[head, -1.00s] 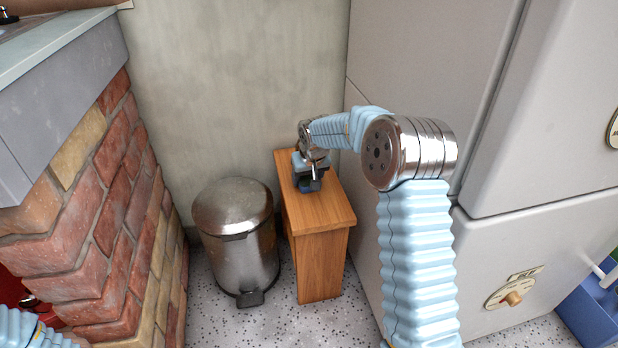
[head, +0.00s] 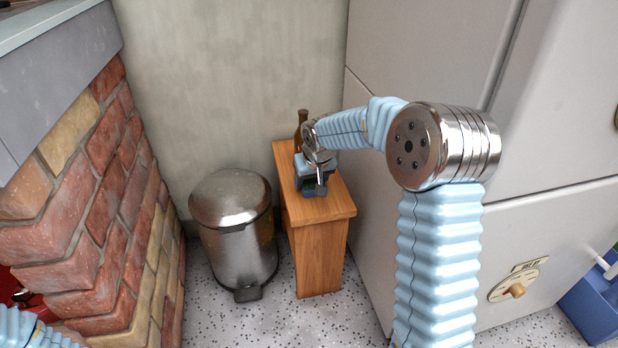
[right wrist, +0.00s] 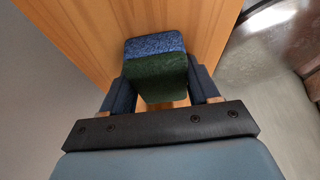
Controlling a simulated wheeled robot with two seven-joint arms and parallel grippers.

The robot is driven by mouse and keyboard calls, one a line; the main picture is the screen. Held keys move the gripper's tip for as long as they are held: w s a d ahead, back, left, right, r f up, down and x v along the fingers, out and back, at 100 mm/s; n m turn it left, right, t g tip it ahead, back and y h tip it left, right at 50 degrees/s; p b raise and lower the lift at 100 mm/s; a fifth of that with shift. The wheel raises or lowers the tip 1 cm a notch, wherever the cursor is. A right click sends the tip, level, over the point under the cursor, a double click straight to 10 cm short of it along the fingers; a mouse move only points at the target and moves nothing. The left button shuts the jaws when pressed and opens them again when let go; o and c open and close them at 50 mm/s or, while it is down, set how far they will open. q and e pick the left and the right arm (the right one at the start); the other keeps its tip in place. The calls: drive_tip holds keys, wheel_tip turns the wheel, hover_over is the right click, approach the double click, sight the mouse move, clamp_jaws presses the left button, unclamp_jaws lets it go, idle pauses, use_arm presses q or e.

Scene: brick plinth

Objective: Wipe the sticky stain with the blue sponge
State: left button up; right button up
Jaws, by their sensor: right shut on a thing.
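The sponge (right wrist: 155,70), blue on one face and dark green on the other, is between the two fingers of my right gripper (right wrist: 158,85) in the right wrist view. The gripper is shut on it. In the head view my right gripper (head: 314,188) is low over the top of the small wooden stand (head: 336,208); I cannot tell whether the sponge touches the wood. I see no stain; the gripper and sponge cover part of the top. My left gripper is out of view; only a bit of my left arm shows at the lower left.
A brown bottle (head: 302,122) stands at the back of the stand, close behind my right gripper. A steel pedal bin (head: 232,215) is left of the stand, and a pale fridge-like cabinet (head: 420,60) is right. A brick plinth (head: 95,200) fills the left side.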

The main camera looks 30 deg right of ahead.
sight(315, 202)
drive_tip(key=shift+s+a+f+b, duration=0.1)
drive_tip(key=shift+s+a+b, duration=0.1)
drive_tip(key=shift+s, duration=0.4)
drive_tip(key=shift+s+a+f+b, duration=0.1)
drive_tip(key=shift+s+b, duration=0.1)
drive_tip(key=shift+s, duration=0.35)
drive_tip(key=shift+s+a+r+b, duration=0.1)
drive_tip(key=shift+s+a+b, duration=0.1)
drive_tip(key=shift+s, duration=0.5)
drive_tip(key=shift+s+a+r+b, duration=0.15)
drive_tip(key=shift+s+b, duration=0.1)
drive_tip(key=shift+s, duration=0.5)
drive_tip(key=shift+s+a+b, duration=0.15)
drive_tip(key=shift+s+b, duration=0.05)
drive_tip(key=shift+s, duration=0.5)
drive_tip(key=shift+r, duration=0.1)
wheel_tip(315, 202, up, 6)
drive_tip(key=p, duration=0.4)
drive_tip(key=shift+p, duration=0.35)
wheel_tip(315, 202, up, 3)
drive_tip(key=shift+f+p, duration=0.1)
drive_tip(key=shift+p, duration=0.95)
